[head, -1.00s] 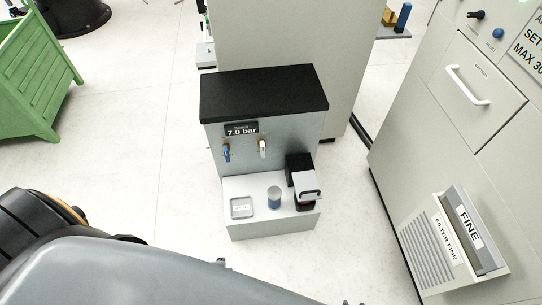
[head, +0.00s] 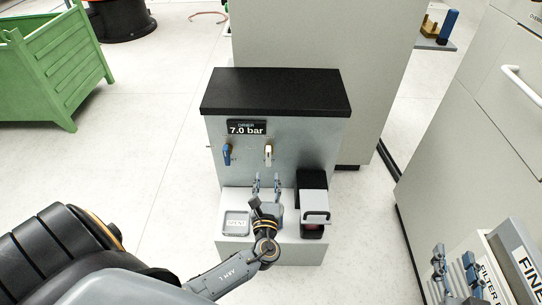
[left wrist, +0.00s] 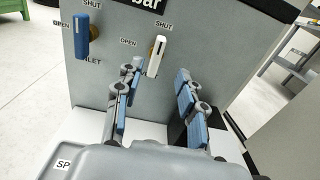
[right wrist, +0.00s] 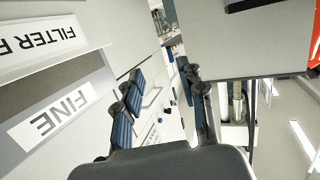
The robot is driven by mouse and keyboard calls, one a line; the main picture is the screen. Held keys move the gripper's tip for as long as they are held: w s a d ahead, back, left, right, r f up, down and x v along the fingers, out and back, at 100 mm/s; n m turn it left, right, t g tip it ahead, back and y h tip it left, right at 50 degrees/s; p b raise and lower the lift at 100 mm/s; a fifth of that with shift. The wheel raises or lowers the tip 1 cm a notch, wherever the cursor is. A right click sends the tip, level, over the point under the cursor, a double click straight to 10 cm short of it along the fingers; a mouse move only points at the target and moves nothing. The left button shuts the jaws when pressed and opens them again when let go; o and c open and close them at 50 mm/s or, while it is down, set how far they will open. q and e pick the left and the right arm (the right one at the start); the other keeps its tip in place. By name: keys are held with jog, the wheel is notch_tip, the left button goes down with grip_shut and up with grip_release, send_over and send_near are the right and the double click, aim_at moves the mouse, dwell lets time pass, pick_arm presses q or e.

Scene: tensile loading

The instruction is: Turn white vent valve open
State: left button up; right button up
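The white vent valve handle (head: 268,154) is on the front of the grey drier box, right of the blue inlet handle (head: 227,153). The white handle also shows in the left wrist view (left wrist: 157,56), near upright, its upper end towards a SHUT label, with an OPEN label to its left. My left gripper (head: 267,181) is open and empty, just below the white handle in the head view and apart from it. Its blue-padded fingers (left wrist: 154,98) show in the left wrist view. My right gripper (head: 455,265) is open and empty by the filter tray at the right.
The drier (head: 275,92) reads 7.0 bar. On its base ledge are a small tray (head: 236,223) and a black-and-grey block with a handle (head: 314,205). A FINE filter box (head: 522,265) is at the right. A green crate (head: 50,70) stands far left.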

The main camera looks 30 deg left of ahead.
aim_at(268, 155)
pick_arm(q)
jog(key=b+x, duration=0.1)
jog(key=x, duration=0.6)
jog(key=shift+w+a+f, duration=0.1)
jog(key=b+x, duration=0.1)
jog(key=x, duration=0.3)
jog(key=shift+w+b, duration=0.15)
jog(key=shift+b, duration=0.15)
jog(key=shift+w+a, duration=0.25)
jog(key=shift+w, duration=0.15)
pick_arm(e)
notch_tip(268, 155, up, 12)
jog(key=s+a+t+y, duration=0.1)
jog(key=t+y, duration=0.1)
jog(key=t, duration=0.5)
jog(key=shift+a+t+y, duration=0.2)
jog(key=shift+t+y, duration=0.1)
jog(key=shift+s, duration=0.1)
pick_arm(q)
grip_shut()
